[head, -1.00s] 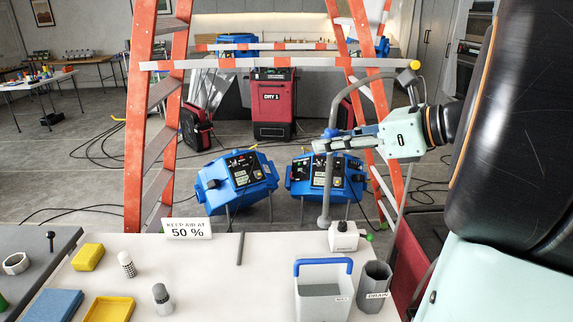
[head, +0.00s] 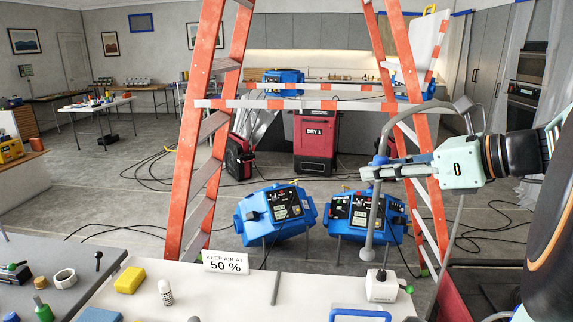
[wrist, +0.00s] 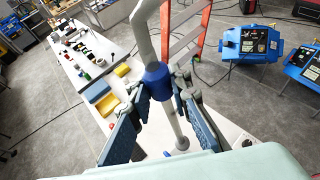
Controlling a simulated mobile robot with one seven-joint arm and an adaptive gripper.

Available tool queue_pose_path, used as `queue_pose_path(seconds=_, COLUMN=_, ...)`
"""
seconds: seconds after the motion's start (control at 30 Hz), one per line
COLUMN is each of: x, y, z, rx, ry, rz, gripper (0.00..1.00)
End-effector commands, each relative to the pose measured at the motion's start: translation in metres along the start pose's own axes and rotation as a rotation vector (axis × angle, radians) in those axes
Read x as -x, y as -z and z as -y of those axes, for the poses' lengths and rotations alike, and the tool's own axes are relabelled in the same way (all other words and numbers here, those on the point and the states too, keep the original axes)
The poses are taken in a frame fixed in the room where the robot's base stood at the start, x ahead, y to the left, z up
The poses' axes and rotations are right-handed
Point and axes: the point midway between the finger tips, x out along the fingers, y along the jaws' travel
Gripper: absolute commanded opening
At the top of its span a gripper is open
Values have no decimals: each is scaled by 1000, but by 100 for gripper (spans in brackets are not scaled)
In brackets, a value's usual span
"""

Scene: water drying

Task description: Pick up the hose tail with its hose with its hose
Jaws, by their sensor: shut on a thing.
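My gripper (head: 376,173) is shut on the blue collar (head: 379,160) of the hose tail, which I hold up in front of the ladder. The grey tail (head: 373,225) hangs nearly upright below the collar, and its wider foot appears just above the white box on the table. The grey hose (head: 425,106) arches from the collar over my gripper to the right. In the wrist view the collar (wrist: 157,80) sits between the fingertips of my gripper (wrist: 161,88), with hose above and the tail below.
An orange ladder (head: 205,130) stands behind the table. A white box (head: 382,286) and a blue-rimmed container (head: 360,315) are near the table's front right. A "50 %" sign (head: 226,262) stands at the back edge. Blue machines (head: 277,212) and a red dryer (head: 314,140) stand on the floor.

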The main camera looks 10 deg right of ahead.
Motion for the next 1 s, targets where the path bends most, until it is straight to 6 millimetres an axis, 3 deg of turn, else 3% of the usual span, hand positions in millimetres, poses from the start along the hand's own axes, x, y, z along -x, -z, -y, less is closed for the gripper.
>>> queue_pose_path(seconds=0.03, x=4, y=-10, z=0, rx=0, ry=-1, rz=0, gripper=0)
queue_pose_path(seconds=0.63, x=25, y=-62, z=0, rx=0, ry=-1, rz=0, gripper=0)
queue_pose_path(seconds=1.0, x=26, y=-64, z=0, rx=0, ry=0, rz=0, gripper=0)
